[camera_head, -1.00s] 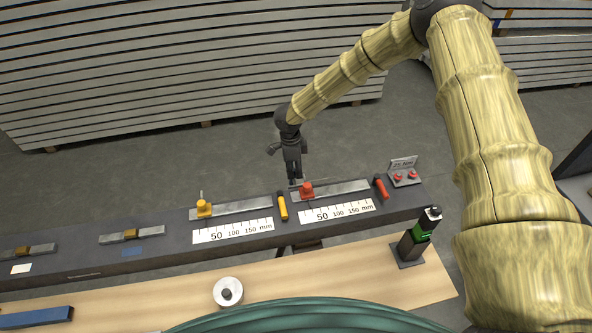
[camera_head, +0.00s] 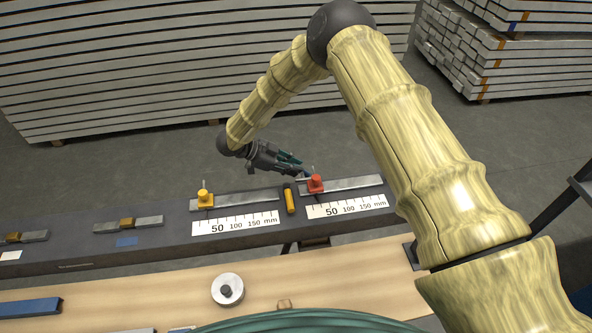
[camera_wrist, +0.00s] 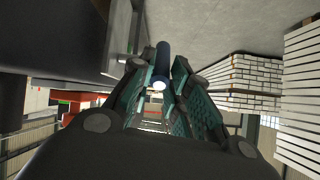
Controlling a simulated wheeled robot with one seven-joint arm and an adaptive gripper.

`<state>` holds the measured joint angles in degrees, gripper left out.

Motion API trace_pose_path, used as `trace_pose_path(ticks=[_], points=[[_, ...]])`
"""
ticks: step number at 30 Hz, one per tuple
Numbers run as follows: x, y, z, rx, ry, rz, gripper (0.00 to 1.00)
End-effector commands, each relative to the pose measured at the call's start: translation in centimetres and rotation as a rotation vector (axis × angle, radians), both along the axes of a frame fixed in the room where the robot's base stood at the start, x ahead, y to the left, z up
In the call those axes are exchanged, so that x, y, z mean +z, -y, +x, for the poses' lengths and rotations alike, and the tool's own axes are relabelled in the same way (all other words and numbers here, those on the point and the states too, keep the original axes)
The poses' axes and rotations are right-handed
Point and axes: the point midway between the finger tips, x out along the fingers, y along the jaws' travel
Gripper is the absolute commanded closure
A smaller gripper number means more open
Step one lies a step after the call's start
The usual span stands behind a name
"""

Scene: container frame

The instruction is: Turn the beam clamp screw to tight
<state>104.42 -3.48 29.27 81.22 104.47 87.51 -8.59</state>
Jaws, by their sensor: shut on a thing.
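In the wrist view my teal-padded fingers (camera_wrist: 160,88) are closed around a dark blue cylinder (camera_wrist: 163,56) with a pale end. It looks like the clamp's screw handle, but the join to the clamp is hidden. A yellow clamp (camera_head: 205,198) stands on a second bar to the left.
Brass-and-grey pieces (camera_head: 127,225) sit farther left on the bench. A round silver part (camera_head: 227,289) stands on the wooden table. My arm covers the bench's right end.

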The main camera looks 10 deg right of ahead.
Motion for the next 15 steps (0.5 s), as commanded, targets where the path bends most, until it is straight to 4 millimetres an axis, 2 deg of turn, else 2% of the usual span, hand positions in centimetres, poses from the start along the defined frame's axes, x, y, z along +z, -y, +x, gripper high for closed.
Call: trace_pose_path(ticks=[1, 15], points=[[-1.0, -0.2, 0.0, 0.002, 0.000, -0.046, 1.00], [-2.4, -1.0, 0.0, 0.001, -0.001, -0.474, 1.00]])
